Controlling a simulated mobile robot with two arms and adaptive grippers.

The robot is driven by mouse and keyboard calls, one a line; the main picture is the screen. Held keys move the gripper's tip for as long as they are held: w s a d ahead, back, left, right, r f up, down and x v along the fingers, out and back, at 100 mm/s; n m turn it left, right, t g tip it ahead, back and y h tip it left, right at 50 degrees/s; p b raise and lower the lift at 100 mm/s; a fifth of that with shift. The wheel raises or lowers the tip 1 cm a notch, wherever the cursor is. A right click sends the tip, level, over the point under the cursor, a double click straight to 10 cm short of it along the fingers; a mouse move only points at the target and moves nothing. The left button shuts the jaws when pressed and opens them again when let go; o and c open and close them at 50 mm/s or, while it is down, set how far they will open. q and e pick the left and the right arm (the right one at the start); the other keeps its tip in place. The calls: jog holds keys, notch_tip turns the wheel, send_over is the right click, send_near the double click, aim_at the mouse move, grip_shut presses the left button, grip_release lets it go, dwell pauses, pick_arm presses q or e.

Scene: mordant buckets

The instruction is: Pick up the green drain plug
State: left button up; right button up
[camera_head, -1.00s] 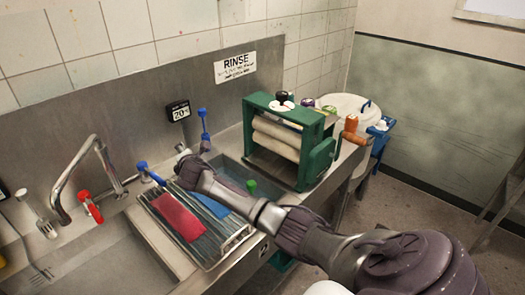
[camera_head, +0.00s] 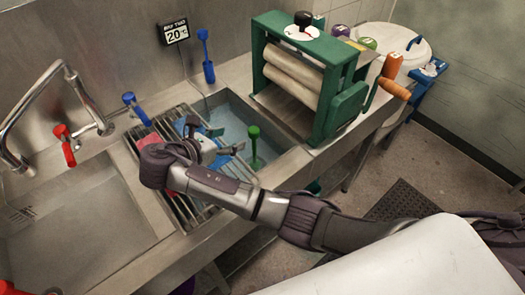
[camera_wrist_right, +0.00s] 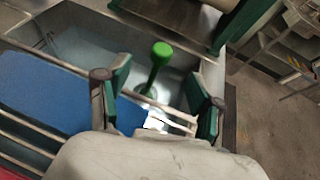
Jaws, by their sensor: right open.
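The green drain plug (camera_head: 254,146) stands upright in the water-filled rinse sink (camera_head: 290,160). In the right wrist view the plug (camera_wrist_right: 159,66) shows its round green knob and stem, beyond and between the fingers. My right gripper (camera_head: 222,141) is open and empty, to the left of the plug in the head view and apart from it. In the wrist view its two fingers (camera_wrist_right: 160,98) are spread wide, with green pads. My left gripper is not in view.
A slatted rack (camera_head: 185,206) with a blue cloth (camera_wrist_right: 60,92) and a red cloth lies beside the sink. A green roller wringer (camera_head: 345,95) stands right of the sink. Blue and red taps (camera_head: 66,150) line the back. An empty basin (camera_head: 85,220) is at left.

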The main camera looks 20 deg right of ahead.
aim_at(251, 132)
jog(key=x, duration=0.5)
jog(key=shift+w+d+f, duration=0.2)
jog(key=shift+w, duration=0.05)
jog(key=shift+w+d+f+p, duration=0.1)
jog(key=shift+d+f+p, duration=0.1)
jog(key=shift+d+p, duration=0.25)
jog(key=x, duration=0.4)
jog(key=shift+s+p, duration=0.25)
jog(key=shift+p, duration=0.05)
jog(key=shift+w+d+f, duration=0.15)
jog(key=shift+d+f, duration=0.05)
jog(key=shift+a, duration=0.1)
jog(key=shift+c, duration=0.4)
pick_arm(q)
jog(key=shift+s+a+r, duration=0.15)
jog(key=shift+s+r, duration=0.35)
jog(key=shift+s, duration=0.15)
pick_arm(e)
grip_shut()
